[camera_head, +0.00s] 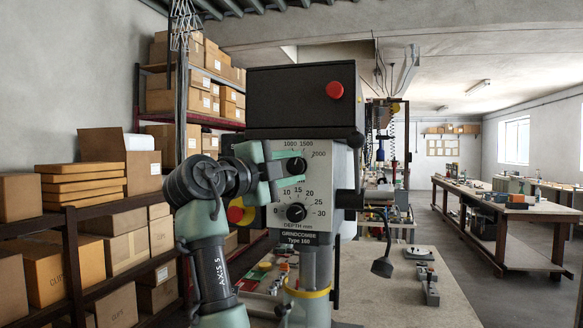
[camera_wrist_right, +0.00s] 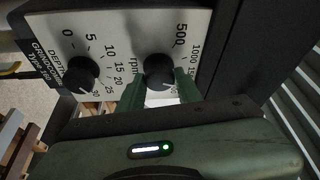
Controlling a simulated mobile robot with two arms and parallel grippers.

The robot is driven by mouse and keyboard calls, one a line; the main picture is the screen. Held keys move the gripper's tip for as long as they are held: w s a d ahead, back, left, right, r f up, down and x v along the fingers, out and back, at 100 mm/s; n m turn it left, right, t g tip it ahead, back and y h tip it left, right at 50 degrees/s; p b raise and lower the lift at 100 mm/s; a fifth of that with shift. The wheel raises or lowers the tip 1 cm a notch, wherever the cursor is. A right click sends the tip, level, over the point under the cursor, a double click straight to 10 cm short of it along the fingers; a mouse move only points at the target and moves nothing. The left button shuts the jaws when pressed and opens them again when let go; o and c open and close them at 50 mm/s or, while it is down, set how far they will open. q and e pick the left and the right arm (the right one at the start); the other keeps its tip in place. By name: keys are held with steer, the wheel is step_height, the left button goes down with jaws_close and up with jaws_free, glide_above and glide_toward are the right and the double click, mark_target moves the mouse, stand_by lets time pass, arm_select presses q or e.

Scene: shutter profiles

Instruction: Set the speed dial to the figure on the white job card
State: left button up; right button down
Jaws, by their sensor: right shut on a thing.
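The grey drill-press panel (camera_head: 323,190) carries two black dials. The upper one is the speed dial (camera_head: 297,166), with 1000, 1500 and 2000 printed above it; in the right wrist view the speed dial (camera_wrist_right: 159,70) sits by "rpm" and 500. My right gripper (camera_head: 279,168) has come to the dial from the left. In the wrist view its green fingers (camera_wrist_right: 161,88) stand either side of the knob, shut on it. The dial's exact setting is hard to read. I cannot pick out the white job card. My left gripper is not in view.
The depth dial (camera_head: 296,212) sits just below the speed dial. A red-and-yellow stop button (camera_head: 236,214) is left of the panel, partly behind my arm. Shelves with cardboard boxes (camera_head: 62,275) stand close on the left.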

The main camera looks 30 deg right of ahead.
steer(key=c, duration=1)
jaws_free()
steer(key=b+v, duration=0.2)
steer(key=v, duration=0.5)
steer(key=shift+s+a+f, duration=0.1)
steer(key=shift+s+a, duration=0.05)
steer(key=shift+a, duration=0.2)
